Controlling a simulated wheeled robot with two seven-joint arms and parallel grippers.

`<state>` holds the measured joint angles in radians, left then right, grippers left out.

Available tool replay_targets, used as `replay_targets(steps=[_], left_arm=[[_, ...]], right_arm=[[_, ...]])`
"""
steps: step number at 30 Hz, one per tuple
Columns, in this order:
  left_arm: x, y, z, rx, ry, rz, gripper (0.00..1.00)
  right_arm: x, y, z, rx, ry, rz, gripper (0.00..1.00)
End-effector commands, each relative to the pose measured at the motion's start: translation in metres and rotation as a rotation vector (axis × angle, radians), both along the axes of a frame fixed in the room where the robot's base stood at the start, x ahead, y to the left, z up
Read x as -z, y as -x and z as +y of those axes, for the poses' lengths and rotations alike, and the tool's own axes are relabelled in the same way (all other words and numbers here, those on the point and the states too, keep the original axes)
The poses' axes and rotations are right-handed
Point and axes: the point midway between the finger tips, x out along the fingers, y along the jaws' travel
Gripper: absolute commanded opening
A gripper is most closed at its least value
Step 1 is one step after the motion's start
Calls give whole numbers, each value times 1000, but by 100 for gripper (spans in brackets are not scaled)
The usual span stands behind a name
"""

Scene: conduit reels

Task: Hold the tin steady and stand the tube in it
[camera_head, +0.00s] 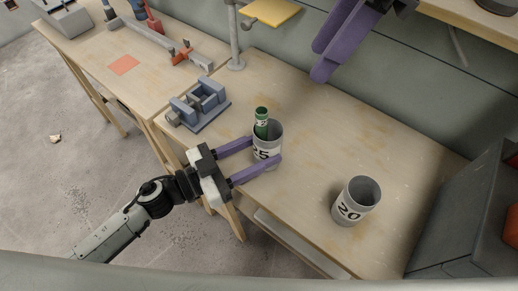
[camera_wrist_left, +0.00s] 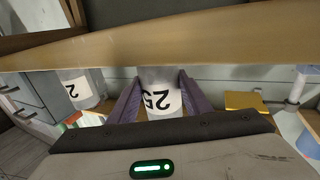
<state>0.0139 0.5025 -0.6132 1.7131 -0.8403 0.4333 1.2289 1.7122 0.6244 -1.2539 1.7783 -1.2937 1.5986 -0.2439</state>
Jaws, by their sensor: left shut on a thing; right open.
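A grey tin (camera_head: 272,133) with a white label reading 25 stands on the wooden bench. The fingers of my left gripper (camera_head: 264,150) are shut around it from either side. The tin also shows between the fingers in the left wrist view (camera_wrist_left: 158,78). A green tube (camera_head: 261,125) with a pale band stands nearly upright in this tin, at its far left side; its lower end is hidden by the tin wall. My right gripper (camera_head: 320,62) is open and empty, above and to the right of the tube, apart from it.
A second grey tin (camera_head: 361,190), labelled 20, stands to the right. A blue-grey vise (camera_head: 200,104) sits left of the held tin. A post (camera_head: 235,45) with a yellow plate (camera_head: 273,12) stands behind. A dark grey cabinet (camera_head: 470,230) is at right. Bench between the tins is clear.

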Motion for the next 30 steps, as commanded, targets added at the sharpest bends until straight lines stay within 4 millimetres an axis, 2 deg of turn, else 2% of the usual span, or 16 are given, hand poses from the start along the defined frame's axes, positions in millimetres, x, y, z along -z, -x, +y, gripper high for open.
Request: replay_targets(steps=[5, 6, 9, 20, 23, 30], left_arm=[[2, 1, 0, -1, -4, 3, 22], [2, 1, 0, -1, -4, 3, 49], [1, 1, 0, -1, -4, 3, 66], [0, 3, 4, -1, -3, 3, 66], [1, 9, 15, -1, -4, 5, 66], [2, 36, 58, -1, -6, 7, 66]], right_arm=[[-1, 0, 0, -1, 0, -1, 40], [-1, 0, 0, -1, 0, -1, 40], [-2, 0, 0, 0, 0, -2, 40], [-2, 0, 0, -1, 0, -3, 40], [-2, 0, 0, -1, 0, -3, 40], [-2, 0, 0, -1, 0, -3, 40]])
